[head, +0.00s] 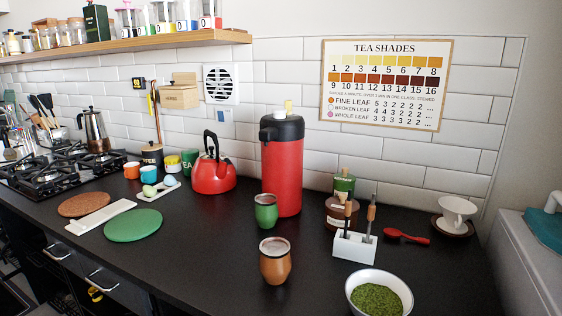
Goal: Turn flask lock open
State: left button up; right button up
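The tall red flask (282,170) stands upright on the dark counter, near the wall in the middle of the head view. It has a black top with a spout on its left side. A green cup (265,211) stands just in front of the flask. Neither of my grippers shows in this view.
A red kettle (213,172) stands left of the flask. An orange-brown cup (275,262), a white holder with tools (355,246) and a bowl of green leaves (379,293) stand in front and to the right.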

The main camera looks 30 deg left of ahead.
aim_at(287, 104)
jog(key=j, duration=1.95)
jog(key=k, duration=0.05)
